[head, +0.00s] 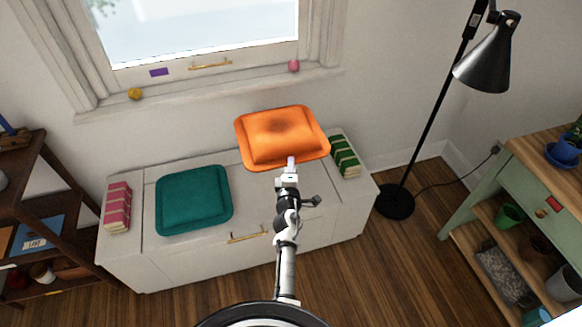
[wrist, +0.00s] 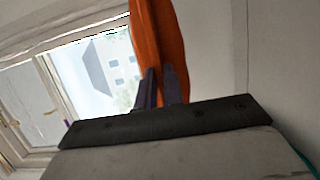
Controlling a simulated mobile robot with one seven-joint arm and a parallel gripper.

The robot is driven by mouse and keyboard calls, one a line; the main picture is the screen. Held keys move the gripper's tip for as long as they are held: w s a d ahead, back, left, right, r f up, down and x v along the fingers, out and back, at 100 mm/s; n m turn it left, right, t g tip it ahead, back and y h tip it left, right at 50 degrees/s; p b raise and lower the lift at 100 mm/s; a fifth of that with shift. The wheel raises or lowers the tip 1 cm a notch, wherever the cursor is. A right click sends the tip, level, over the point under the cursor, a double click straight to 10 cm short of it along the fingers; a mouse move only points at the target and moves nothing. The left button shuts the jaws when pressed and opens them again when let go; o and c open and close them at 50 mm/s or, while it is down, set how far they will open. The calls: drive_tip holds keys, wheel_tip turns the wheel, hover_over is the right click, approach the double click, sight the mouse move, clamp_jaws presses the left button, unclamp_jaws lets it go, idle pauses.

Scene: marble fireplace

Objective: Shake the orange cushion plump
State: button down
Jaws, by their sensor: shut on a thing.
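The orange cushion (head: 282,137) is held up above the right part of the white bench, in front of the wall below the window. A darker dent shows in its middle. My gripper (head: 291,162) is shut on its near lower edge. In the wrist view, the orange cushion (wrist: 158,40) rises between the two dark fingers of my gripper (wrist: 162,88), seen edge-on. The cushion's far side is hidden.
A teal cushion (head: 193,199) lies on the white bench (head: 250,212). Pink books (head: 117,207) and green books (head: 344,156) stand at its ends. A yellow ball (head: 135,93) and a pink ball (head: 293,65) sit on the sill. A black floor lamp (head: 430,125) stands to the right.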

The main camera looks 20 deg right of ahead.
wheel_tip(320, 180, up, 2)
drive_tip(key=shift+r+p, duration=0.15)
drive_tip(key=shift+p, duration=0.3)
wheel_tip(320, 180, down, 7)
drive_tip(key=b, duration=0.7)
drive_tip(key=shift+f, duration=0.2)
